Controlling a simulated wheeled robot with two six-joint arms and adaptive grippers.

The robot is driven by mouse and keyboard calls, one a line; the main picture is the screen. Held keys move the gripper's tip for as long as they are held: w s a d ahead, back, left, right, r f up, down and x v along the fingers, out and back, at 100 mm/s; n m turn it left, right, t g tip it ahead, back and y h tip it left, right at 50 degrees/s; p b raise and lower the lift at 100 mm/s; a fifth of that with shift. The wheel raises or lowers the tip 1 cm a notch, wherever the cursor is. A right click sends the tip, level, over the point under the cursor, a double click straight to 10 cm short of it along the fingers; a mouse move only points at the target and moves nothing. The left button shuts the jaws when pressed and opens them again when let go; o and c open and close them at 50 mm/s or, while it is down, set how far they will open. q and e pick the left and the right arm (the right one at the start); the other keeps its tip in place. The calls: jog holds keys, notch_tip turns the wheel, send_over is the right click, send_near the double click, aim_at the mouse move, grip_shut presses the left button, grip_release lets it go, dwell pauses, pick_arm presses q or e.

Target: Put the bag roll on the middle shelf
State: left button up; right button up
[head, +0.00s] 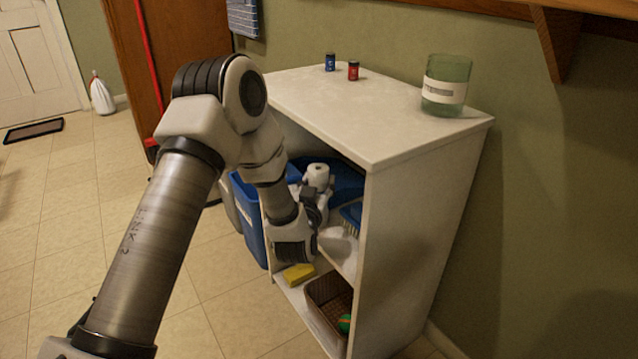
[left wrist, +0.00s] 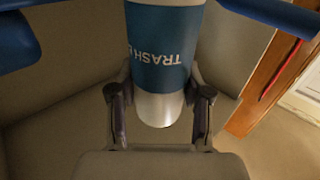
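The bag roll (left wrist: 160,45) is a white cylinder with a blue label reading "TRASH B", the rest cut off, in the left wrist view. In the head view its pale end (head: 317,174) shows at the cabinet's open front. My left gripper (head: 316,196) has a finger on each side of the roll, and both appear to press on it; it also shows in the left wrist view (left wrist: 160,80). The middle shelf (head: 347,264) is white and partly hidden by my left arm. I cannot tell whether the roll touches it. My right gripper is out of view.
A white cloth-like item (head: 338,243) and a blue brush (head: 351,216) are on the middle shelf. A yellow sponge (head: 298,274) and brown basket (head: 328,301) are below. A blue bin (head: 250,225) stands left. The cabinet top (head: 345,115) holds two small cans and a green jar (head: 446,84).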

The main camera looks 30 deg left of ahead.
pick_arm(q)
jog(key=o, duration=0.4)
jog(key=shift+r, duration=0.2)
jog(key=p+v, duration=0.2)
jog(key=v, duration=1)
jog(key=shift+p, duration=0.3)
